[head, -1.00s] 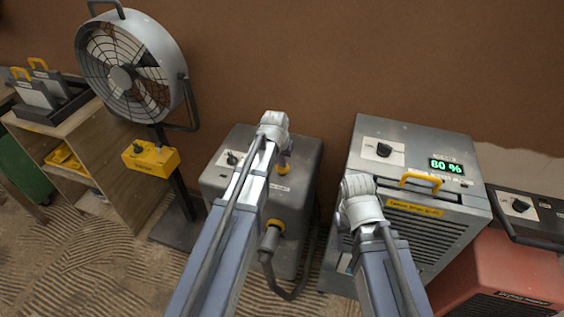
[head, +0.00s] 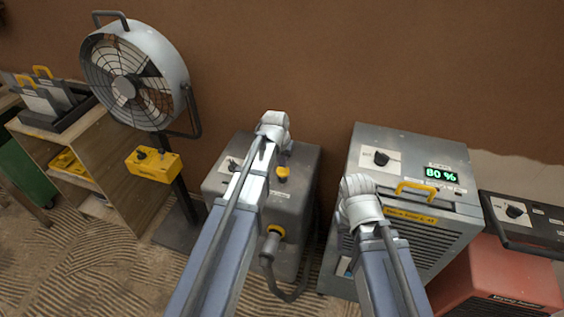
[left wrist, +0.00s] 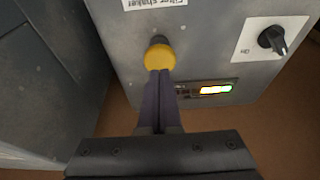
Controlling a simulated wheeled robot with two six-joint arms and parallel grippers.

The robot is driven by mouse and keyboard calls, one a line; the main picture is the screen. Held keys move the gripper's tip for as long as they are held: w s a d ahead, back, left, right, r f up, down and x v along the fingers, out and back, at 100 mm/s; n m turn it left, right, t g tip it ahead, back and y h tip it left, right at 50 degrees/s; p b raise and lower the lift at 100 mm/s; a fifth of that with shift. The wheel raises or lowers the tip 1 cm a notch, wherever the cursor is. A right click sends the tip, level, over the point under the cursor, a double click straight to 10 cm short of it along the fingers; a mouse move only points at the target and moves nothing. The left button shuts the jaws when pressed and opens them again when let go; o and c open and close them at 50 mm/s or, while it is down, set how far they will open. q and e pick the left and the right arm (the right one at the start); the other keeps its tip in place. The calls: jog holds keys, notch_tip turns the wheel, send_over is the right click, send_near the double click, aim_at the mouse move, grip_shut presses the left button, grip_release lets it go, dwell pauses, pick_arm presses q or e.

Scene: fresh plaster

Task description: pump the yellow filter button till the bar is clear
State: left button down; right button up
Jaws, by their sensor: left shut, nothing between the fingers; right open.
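The round yellow filter button (head: 283,172) is on top of the grey machine (head: 300,200), right of my left wrist in the head view. In the left wrist view the button (left wrist: 160,59) stands on a dark stem beside a "Filter shaker" label. My left gripper (left wrist: 160,77) is shut and empty, its fingertips right at the button; I cannot tell whether they press on it. A small lit bar (left wrist: 215,89) glows white with coloured edges on the same panel; its level is hard to read. My right wrist is over the dehumidifier-like unit; its fingers are hidden.
A black knob (left wrist: 272,38) sits near the bar. A grey unit (head: 365,142) showing 80 % stands right, with a red machine (head: 500,275) beyond. A fan (head: 130,80) with a yellow control box (head: 153,165) and a wooden shelf (head: 125,190) stand left.

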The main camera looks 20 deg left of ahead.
pick_arm(q)
jog(key=p+v, duration=0.8)
jog(key=v, duration=0.1)
jog(key=shift+r, duration=0.35)
pick_arm(e)
notch_tip(320, 180, up, 9)
jog(key=shift+r, duration=0.15)
pick_arm(q)
jog(key=shift+s+f, duration=0.1)
